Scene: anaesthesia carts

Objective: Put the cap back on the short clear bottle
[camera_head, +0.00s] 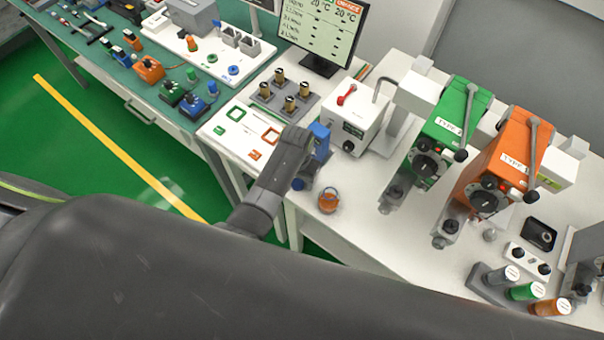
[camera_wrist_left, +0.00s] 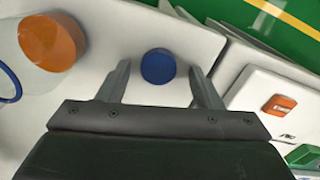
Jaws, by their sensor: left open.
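A small round blue cap (camera_wrist_left: 158,66) lies on the white table. It also shows in the head view (camera_head: 298,184), just below my left gripper (camera_head: 306,172). In the left wrist view my left gripper (camera_wrist_left: 160,82) is open, with one finger on each side of the cap and visible gaps to both. A short clear bottle (camera_wrist_left: 50,42) with orange at its lower part stands beside the cap, to the upper left in the wrist view. A blue ring shows at its near end. In the head view the bottle (camera_head: 328,202) stands upright, right of the gripper. My right gripper is not in view.
A white box device (camera_head: 352,125) stands behind the gripper. A white tray with coloured frames (camera_head: 245,130) lies to the left. Green (camera_head: 440,130) and orange (camera_head: 505,165) vaporizers stand to the right. The table's front edge is close to the cap and bottle.

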